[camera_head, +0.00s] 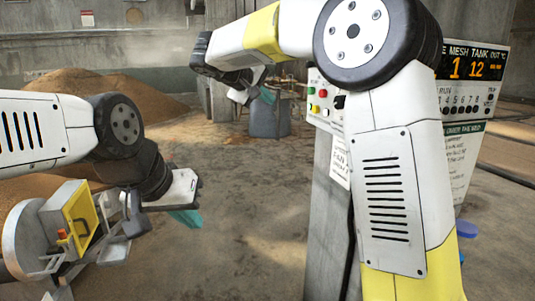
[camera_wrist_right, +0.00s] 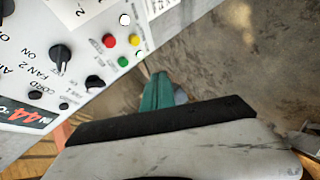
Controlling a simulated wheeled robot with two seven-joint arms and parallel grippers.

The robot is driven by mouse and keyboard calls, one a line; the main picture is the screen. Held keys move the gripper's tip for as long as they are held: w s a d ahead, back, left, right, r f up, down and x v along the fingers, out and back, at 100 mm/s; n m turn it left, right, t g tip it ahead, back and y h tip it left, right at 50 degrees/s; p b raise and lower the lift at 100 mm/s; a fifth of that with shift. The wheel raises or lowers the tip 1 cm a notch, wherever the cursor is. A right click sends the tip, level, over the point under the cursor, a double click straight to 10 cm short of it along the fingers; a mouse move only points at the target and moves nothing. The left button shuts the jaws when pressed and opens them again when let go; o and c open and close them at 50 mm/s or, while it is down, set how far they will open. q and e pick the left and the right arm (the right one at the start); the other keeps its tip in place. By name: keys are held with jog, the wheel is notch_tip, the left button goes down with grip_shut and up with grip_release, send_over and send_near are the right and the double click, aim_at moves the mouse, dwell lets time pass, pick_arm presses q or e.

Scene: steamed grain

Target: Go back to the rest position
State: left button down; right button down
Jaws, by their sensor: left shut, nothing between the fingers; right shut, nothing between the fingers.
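My left arm comes in from the left, and my left gripper (camera_head: 186,216) hangs low with its teal fingers together, apart from anything else. My right arm fills the right centre of the head view, bent at the elbow, its forearm reaching left and away. My right gripper (camera_head: 268,95) shows small beyond the forearm, partly hidden. In the right wrist view its teal fingers (camera_wrist_right: 157,92) are together and empty, beside the edge of a control panel (camera_wrist_right: 85,45) with black knobs and coloured buttons.
The panel also shows in the head view (camera_head: 323,97) on a grey post (camera_head: 327,205), close to my right arm. A display board (camera_head: 470,75) stands behind that arm. A grain heap (camera_head: 78,84) lies at the back left. Open concrete floor (camera_head: 250,190) lies in the middle.

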jog(key=s+d+f+m+g+y, duration=0.15)
jog(key=s+d+f, duration=0.25)
jog(key=s+d, duration=0.4)
jog(key=s+d+f+m+g+y, duration=0.1)
jog(key=s+d+f+g+y, duration=0.2)
jog(key=s+d+f, duration=0.5)
jog(key=s+a+f+m+y, duration=0.1)
jog(key=s+f+m+y, duration=0.1)
jog(key=s, duration=0.6)
jog(key=s+f+m+y, duration=0.2)
jog(key=s+f, duration=0.1)
jog(key=s, duration=0.6)
jog(key=shift+s+a+m, duration=0.25)
jog(key=shift+a+m, duration=0.1)
jog(key=shift+f, duration=0.1)
